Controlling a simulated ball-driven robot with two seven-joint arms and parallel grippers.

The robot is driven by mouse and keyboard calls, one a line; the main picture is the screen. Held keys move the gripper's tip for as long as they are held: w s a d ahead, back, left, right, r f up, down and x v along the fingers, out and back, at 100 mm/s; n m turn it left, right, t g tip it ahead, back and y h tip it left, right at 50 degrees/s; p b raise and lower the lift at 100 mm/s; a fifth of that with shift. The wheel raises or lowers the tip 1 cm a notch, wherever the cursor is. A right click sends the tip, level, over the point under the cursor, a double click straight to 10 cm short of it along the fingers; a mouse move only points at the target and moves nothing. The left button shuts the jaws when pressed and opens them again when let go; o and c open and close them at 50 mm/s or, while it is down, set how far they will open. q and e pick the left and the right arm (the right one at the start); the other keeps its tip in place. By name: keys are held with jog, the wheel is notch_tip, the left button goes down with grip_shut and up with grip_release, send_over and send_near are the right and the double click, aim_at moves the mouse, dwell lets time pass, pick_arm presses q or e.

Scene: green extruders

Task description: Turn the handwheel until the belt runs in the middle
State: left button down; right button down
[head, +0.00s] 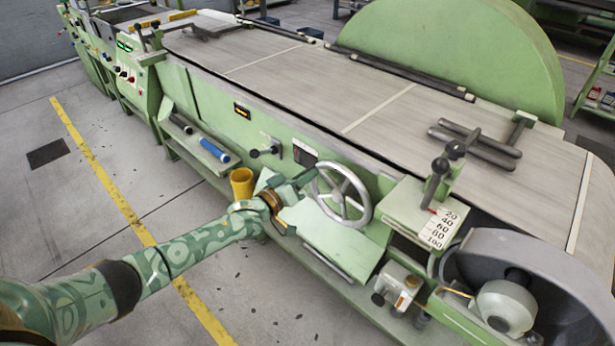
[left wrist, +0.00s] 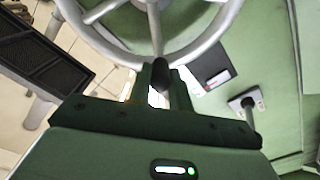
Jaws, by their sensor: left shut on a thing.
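The grey metal handwheel (head: 366,205) sits on the near green side of the machine; its rim and spokes also show at the top of the left wrist view (left wrist: 205,42). My left gripper (head: 312,174) is at the wheel's left side, shut on its dark handle. In the left wrist view the fingers (left wrist: 160,82) close around this handle (left wrist: 159,70), just below the rim. The wide grey belt (head: 290,75) with white cross lines lies along the machine's top. A dark gap runs along its near edge. My right gripper is not in view.
A scale plate (head: 441,229) marked 20 to 100 and a black-knobbed lever (head: 437,180) stand right of the wheel. A grey drum housing (head: 500,255) is at right. The floor at left is free.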

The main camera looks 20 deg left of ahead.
pick_arm(q)
jog(key=shift+a+f, duration=0.2)
jog(key=shift+f, duration=0.25)
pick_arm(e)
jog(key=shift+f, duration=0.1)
pick_arm(q)
jog(key=c, duration=1.3)
grip_release()
jog(key=shift+s+r, duration=0.1)
jog(key=shift+s, duration=0.05)
jog(key=p+v, duration=0.4)
jog(key=v, duration=1.2)
jog(key=shift+p, duration=0.4)
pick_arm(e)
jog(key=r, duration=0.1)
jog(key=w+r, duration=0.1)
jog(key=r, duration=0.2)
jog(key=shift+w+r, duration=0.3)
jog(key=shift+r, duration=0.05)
